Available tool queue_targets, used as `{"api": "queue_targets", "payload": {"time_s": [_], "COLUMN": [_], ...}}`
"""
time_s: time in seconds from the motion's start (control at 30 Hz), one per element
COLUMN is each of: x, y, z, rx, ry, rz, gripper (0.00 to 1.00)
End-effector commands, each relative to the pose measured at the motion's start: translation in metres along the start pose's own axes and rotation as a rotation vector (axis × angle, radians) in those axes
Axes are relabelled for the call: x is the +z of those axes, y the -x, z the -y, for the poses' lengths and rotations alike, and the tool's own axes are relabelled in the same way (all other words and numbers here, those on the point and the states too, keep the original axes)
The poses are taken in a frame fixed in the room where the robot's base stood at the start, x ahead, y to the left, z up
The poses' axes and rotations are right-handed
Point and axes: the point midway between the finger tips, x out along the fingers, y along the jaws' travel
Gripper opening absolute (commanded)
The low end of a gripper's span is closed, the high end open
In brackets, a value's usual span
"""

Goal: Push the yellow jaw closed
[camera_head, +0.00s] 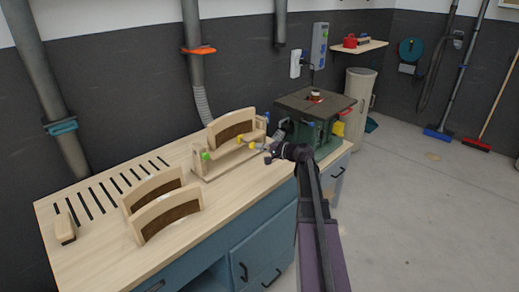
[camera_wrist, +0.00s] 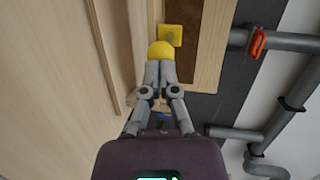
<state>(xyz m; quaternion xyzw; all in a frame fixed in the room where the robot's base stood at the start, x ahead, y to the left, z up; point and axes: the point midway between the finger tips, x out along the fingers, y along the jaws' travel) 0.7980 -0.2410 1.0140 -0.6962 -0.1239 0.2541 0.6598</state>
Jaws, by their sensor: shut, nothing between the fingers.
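The clamp fixture on the bench holds an upright curved wooden form (camera_head: 233,127) with a dark brown inner face; its pale wood and brown face also show in the wrist view (camera_wrist: 210,50). A yellow jaw pad (camera_wrist: 170,36) sits against the form, with a rounded yellow knob (camera_wrist: 161,50) in front of it. Small yellow parts (camera_head: 240,139) show at the fixture in the head view. My gripper (camera_wrist: 160,66) is shut and empty, its fingertips at the yellow knob, touching or very near it. Whether the pad presses on the form is unclear.
Two more curved forms (camera_head: 166,212) stand on the bench left of the fixture, near slots in the top. A wooden block (camera_head: 65,228) lies at the far left. A green machine (camera_head: 318,112) stands right behind my arm.

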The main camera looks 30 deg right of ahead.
Motion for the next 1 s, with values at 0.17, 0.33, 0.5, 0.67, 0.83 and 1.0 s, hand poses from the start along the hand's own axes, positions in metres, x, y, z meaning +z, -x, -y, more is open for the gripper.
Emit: {"api": "queue_targets", "payload": {"time_s": [0.17, 0.33, 0.5, 0.67, 0.83, 1.0], "x": [-0.004, -0.011, -0.014, -0.013, -0.013, -0.013], "y": [-0.013, -0.043, -0.063, -0.065, -0.066, -0.065], "z": [0.003, 0.008, 0.012, 0.013, 0.013, 0.014], "rx": [0.000, 0.000, 0.000, -0.001, -0.002, -0.002], "ry": [0.000, 0.001, 0.000, -0.001, -0.001, -0.001], "rz": [0.000, 0.001, 0.001, 0.000, 0.001, 0.001], "gripper": [0.00, 0.00, 0.00, 0.00, 0.00, 0.00]}}
